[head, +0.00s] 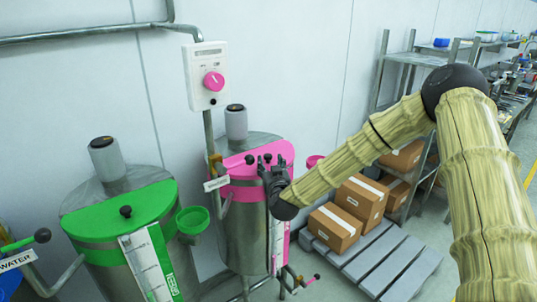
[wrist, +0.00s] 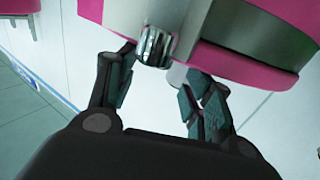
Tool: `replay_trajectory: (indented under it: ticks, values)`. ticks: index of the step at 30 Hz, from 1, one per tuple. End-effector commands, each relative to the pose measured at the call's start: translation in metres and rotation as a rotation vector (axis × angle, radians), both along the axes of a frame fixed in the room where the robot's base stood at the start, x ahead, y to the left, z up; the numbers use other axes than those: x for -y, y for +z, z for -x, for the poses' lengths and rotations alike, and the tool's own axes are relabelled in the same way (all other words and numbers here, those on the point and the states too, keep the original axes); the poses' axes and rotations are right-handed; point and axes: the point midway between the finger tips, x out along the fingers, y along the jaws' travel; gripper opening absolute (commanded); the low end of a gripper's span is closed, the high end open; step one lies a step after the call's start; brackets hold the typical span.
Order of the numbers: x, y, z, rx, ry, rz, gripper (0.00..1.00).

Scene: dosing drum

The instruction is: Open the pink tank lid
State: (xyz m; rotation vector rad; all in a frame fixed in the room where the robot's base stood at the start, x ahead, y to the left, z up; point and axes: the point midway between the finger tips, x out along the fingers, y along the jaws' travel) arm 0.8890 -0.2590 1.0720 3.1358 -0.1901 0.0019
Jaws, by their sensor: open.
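The pink tank is a steel drum (head: 243,238) with a pink lid (head: 236,163) lying flat over the front of its top. A small black knob (head: 250,159) shows on the lid. My gripper (head: 271,161) is at the lid's right front part, its open fingers pointing up in the head view and overlapping the lid's edge. In the wrist view my gripper (wrist: 160,92) has its fingers spread, with nothing clamped between them. A shiny rounded metal part (wrist: 154,46) and pink surfaces (wrist: 245,66) are just beyond the fingers. I cannot tell whether they touch.
A green-lidded tank (head: 122,213) stands to the left, with a green cup (head: 193,220) beside it. A control box (head: 205,76) with a pink dial is on the wall above. Cardboard boxes (head: 336,229) sit on a grey pallet (head: 372,262) to the right, near shelves.

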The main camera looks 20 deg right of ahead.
Motion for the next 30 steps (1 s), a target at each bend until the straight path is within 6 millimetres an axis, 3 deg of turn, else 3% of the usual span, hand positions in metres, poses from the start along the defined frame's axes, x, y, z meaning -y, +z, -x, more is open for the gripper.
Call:
replay_trajectory:
  ticks: [6,12,24,30]
  values:
    - [0.006,0.001,-0.033,-0.002,-0.003,0.0,0.51]
    - [0.008,0.0,-0.052,-0.001,-0.002,0.0,0.51]
    - [0.01,-0.001,-0.057,-0.001,-0.002,0.0,0.51]
    - [0.01,-0.001,-0.057,-0.001,-0.003,0.0,0.17]
